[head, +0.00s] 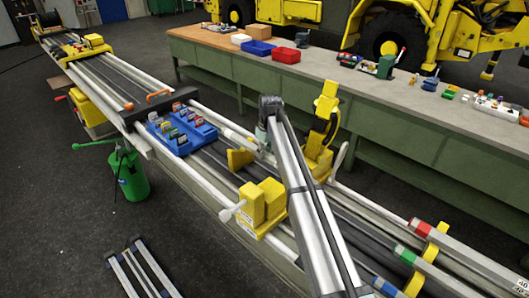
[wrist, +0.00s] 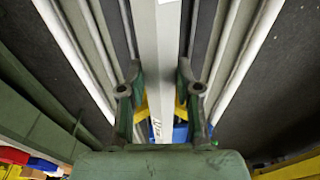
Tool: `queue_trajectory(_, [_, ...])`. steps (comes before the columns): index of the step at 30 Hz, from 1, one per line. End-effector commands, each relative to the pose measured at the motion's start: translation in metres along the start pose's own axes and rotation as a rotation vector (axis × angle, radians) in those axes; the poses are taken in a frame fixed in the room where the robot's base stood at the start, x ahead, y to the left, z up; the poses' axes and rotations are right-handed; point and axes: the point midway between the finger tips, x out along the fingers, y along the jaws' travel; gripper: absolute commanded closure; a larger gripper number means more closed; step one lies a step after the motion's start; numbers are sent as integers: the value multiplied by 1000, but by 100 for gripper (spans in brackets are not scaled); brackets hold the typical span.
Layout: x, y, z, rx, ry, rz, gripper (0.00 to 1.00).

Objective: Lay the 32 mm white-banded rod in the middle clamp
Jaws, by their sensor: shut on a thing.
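My gripper (wrist: 160,100) is shut on a long light-grey rod (wrist: 164,50), with one green finger on each side. The rod lies roughly along the rails and runs out of the top of the wrist view. A small marking shows on it between the fingers; its white band is not clear.
A blue tray (head: 183,135) with several small parts sits on the rails to the left. Rods with red, green and blue bands lie in a yellow holder (head: 424,262) at lower right. The long green bench (head: 400,120) stands behind. My silver arm covers part of the rails.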

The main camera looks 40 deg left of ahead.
Motion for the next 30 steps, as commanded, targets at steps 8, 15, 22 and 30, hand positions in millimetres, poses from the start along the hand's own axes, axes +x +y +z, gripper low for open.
queue_trajectory(8, [7, 0, 1, 0, 2, 1, 100])
queue_trajectory(15, [13, 0, 1, 0, 2, 1, 100])
queue_trajectory(22, [20, 0, 2, 0, 2, 1, 100])
queue_trajectory(30, [26, 0, 3, 0, 2, 1, 100])
